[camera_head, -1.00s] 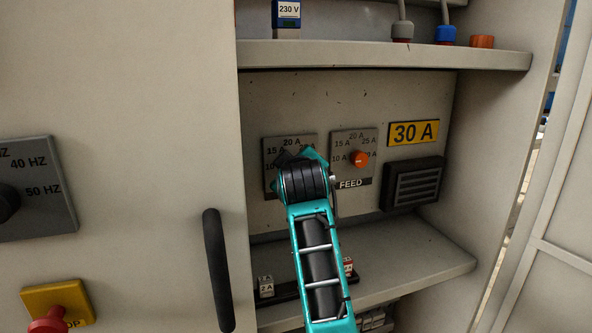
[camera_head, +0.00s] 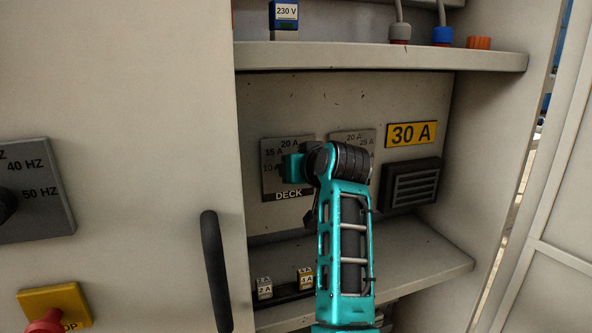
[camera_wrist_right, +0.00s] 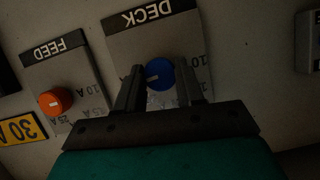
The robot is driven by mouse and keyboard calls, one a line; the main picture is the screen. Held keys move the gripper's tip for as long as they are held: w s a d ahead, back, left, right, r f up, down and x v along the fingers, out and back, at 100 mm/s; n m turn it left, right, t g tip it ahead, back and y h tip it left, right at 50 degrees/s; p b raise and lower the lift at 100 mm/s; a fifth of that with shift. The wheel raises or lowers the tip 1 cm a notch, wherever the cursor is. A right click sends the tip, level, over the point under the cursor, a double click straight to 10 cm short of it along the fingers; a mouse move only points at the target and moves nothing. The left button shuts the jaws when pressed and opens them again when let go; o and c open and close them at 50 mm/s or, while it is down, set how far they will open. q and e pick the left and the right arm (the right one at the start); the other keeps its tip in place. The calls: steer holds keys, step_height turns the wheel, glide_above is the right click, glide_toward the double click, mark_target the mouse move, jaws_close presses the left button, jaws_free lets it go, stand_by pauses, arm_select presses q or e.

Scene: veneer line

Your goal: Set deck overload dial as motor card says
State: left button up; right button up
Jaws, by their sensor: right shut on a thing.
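The DECK dial plate (camera_head: 287,180) is on the cabinet's back panel, with 15 A and 20 A marks readable. The right wrist view shows it upside down, with its blue dial (camera_wrist_right: 160,78) between the two fingers of my right gripper (camera_wrist_right: 158,70). The gripper is shut on the dial. The dial's white line points left in that view; the label there is partly hidden by a finger. In the head view, my right arm hides the dial. A yellow plate reading 30 A (camera_head: 411,134) is to the right. My left gripper is not in view.
The FEED plate with its orange dial (camera_wrist_right: 54,102) is beside the DECK plate. A black vent (camera_head: 412,185) is below the yellow plate. Shelves (camera_head: 380,57) run above and below. A black door handle (camera_head: 216,270) and red stop button (camera_head: 47,321) are to the left.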

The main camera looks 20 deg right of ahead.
steer(key=shift+f+m+y, duration=0.15)
steer(key=shift+m+y, duration=0.15)
steer(key=shift+m, duration=0.1)
stand_by(0.3)
steer(key=o, duration=1)
steer(key=shift+o, duration=0.2)
steer(key=v, duration=1.3)
